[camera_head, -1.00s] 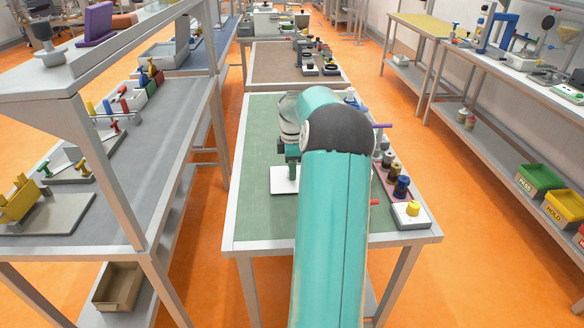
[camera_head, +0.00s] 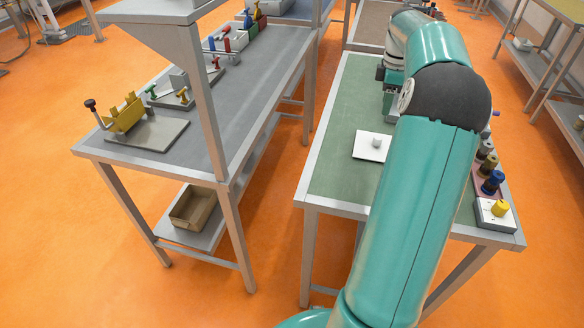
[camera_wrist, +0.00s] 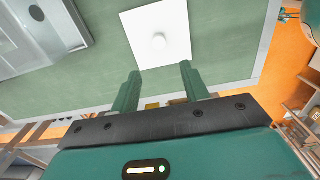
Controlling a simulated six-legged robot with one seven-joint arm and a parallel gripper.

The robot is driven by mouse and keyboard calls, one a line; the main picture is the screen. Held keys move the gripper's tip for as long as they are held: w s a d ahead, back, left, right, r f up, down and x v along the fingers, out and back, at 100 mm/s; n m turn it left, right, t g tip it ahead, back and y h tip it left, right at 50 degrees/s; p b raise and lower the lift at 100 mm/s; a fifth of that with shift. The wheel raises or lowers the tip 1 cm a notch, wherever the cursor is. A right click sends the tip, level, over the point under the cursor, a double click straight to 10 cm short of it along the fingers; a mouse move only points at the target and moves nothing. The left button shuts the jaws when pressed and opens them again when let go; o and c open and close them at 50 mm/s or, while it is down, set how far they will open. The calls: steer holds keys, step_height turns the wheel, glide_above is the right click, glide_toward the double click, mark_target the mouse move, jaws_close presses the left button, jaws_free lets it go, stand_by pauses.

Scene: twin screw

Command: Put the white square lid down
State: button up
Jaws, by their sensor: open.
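The white square lid (camera_head: 373,147) lies flat on the green table top, with its small round knob facing up. It also shows in the wrist view (camera_wrist: 158,34), just beyond my fingertips. My gripper (camera_wrist: 158,74) is open, with its two green fingers apart and nothing between them. The fingers are clear of the lid's knob. In the head view my arm hides most of the gripper.
The green-topped table (camera_head: 335,170) has free room around the lid. A grey bench (camera_head: 215,112) with fixtures stands to the left, across an orange floor gap.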

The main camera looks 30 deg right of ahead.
steer(key=a+r+m+t+h, duration=0.1)
steer(key=a+r, duration=0.2)
steer(key=a, duration=0.7)
steer(key=w+a+r+m, duration=0.1)
steer(key=a+r, duration=0.2)
steer(key=a, duration=0.7)
steer(key=a+r+m+t+h, duration=0.1)
steer(key=a+r, duration=0.2)
steer(key=a, duration=0.7)
steer(key=s+a+f+m+t+y, duration=0.1)
steer(key=s+a+f+m, duration=0.1)
steer(key=s+a, duration=0.5)
steer(key=s+a+f+m+t+y, duration=0.1)
steer(key=s+a+f+m+t, duration=0.1)
steer(key=s+a, duration=0.6)
steer(key=a+f+m, duration=0.1)
steer(key=a+f, duration=0.1)
steer(key=a, duration=0.1)
steer(key=shift+a+t, duration=0.2)
steer(key=shift+t, duration=0.1)
steer(key=shift+s+f, duration=0.1)
steer(key=shift+s, duration=0.05)
steer(key=shift+c, duration=1)
steer(key=shift+d, duration=0.15)
